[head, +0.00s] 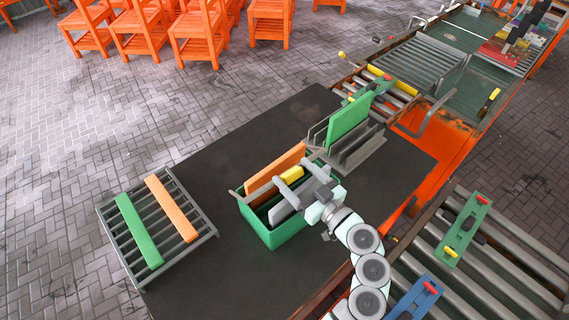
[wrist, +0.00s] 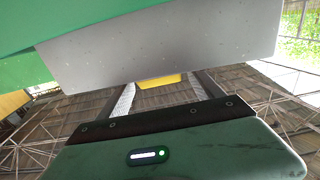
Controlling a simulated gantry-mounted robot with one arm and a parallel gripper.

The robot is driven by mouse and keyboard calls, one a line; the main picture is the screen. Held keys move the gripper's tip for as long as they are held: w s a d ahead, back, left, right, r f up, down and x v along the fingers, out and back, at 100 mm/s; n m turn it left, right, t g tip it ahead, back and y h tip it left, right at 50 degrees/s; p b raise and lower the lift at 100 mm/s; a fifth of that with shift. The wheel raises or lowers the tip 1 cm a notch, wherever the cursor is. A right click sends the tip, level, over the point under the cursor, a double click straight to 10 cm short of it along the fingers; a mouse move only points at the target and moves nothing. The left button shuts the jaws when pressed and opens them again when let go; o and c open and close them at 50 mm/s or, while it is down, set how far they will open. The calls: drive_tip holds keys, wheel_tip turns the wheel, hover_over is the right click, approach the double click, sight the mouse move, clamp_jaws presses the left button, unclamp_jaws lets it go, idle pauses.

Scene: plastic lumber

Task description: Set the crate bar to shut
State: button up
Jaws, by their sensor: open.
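The green crate (head: 272,236) stands on the dark table, with an orange board (head: 276,170) and grey boards (head: 283,208) upright in it. The crate bar appears as a grey bar with a yellow grip (head: 291,173) over the crate's rim. My gripper (head: 289,180) is open at the crate, its fingers on either side of the yellow grip. In the wrist view the yellow grip (wrist: 158,80) shows between my open fingers (wrist: 160,92), partly hidden behind a grey panel (wrist: 165,48). I cannot tell whether the fingers touch it.
A grey slatted rack (head: 207,219) holds a green board (head: 138,231) and an orange board (head: 171,208) at left. A grey slotted stand (head: 358,151) with an upright green board (head: 349,117) is close behind the crate. Roller conveyors (head: 510,245) lie at right. The table's back left is clear.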

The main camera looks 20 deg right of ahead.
drive_tip(key=x, duration=0.2)
drive_tip(key=shift+w+a+r, duration=0.15)
drive_tip(key=shift+w, duration=0.2)
drive_tip(key=shift+w+a, duration=0.2)
drive_tip(key=shift+w, duration=0.4)
drive_tip(key=shift+c, duration=0.4)
clamp_jaws()
